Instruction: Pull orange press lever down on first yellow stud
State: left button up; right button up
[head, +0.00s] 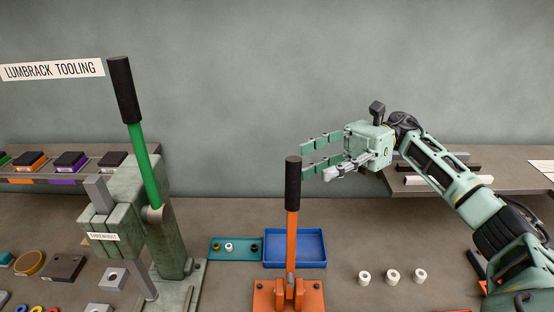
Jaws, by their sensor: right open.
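The orange press lever (292,238) stands upright in the head view, with a black grip (293,185) at its top and an orange base (262,296) at the bottom edge. My right gripper (308,160) is open and empty, its fingers pointing left. The fingertips appear just right of and level with the top of the black grip; I cannot tell whether they touch it. A small dull-yellow stud (217,247) sits in a teal tray (243,258) behind and left of the lever. No stud shows at the orange press. My left gripper is out of view.
A green press (170,237) with a green lever (144,168) stands at left. A blue tray (295,264) lies behind the orange lever. Several white cylinders (392,275) stand at right. Shelves (490,175) run along the wall on both sides.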

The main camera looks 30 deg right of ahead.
aim_at(292, 179)
jog(key=a+p, duration=0.1)
jog(key=a, duration=0.1)
jog(key=s+a+p, duration=0.1)
jog(key=a, duration=0.1)
jog(key=a+p, duration=0.2)
jog(key=a, duration=0.1)
jog(key=shift+s+r, duration=0.2)
jog(key=shift+s, duration=0.1)
jog(key=shift+a, duration=0.2)
jog(key=shift+f, duration=0.15)
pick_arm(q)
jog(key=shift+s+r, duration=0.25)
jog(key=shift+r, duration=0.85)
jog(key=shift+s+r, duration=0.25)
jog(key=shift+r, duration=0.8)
pick_arm(e)
grip_shut()
